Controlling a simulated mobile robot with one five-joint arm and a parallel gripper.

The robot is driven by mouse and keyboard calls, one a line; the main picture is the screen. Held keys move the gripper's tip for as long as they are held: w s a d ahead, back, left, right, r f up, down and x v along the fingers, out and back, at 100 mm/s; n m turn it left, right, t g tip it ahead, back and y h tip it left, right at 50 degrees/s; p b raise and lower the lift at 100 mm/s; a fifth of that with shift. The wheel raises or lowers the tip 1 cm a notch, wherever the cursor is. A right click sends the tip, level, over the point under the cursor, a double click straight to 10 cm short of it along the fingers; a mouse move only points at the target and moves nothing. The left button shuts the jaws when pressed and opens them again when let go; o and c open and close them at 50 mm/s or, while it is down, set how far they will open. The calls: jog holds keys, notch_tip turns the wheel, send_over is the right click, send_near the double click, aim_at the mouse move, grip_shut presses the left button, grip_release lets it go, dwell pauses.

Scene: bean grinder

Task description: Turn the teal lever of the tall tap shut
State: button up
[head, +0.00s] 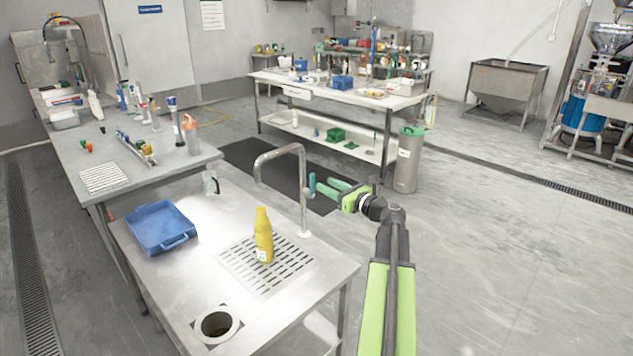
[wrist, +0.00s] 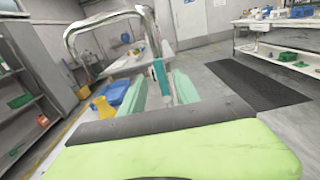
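The tall tap (head: 302,195) is a grey metal pipe with a hooked spout, standing at the right edge of the steel sink table. Its teal lever (head: 312,184) is a short upright piece on the side of the pipe facing my gripper. My gripper (head: 325,185) is open, with its two green fingers pointing at the lever. In the wrist view the lever (wrist: 159,76) stands upright between the fingertips of my gripper (wrist: 160,86), with gaps on both sides. I cannot tell whether the tips reach past the lever.
On the steel table (head: 190,285) are a yellow bottle (head: 263,235) on a drain grate (head: 240,262), a blue tray (head: 160,228) and a round hole (head: 216,324). A cluttered bench (head: 105,165) adjoins it. Open floor (head: 500,260) lies to the right.

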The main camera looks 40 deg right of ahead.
jog(key=s, duration=1)
jog(key=shift+d, duration=0.45)
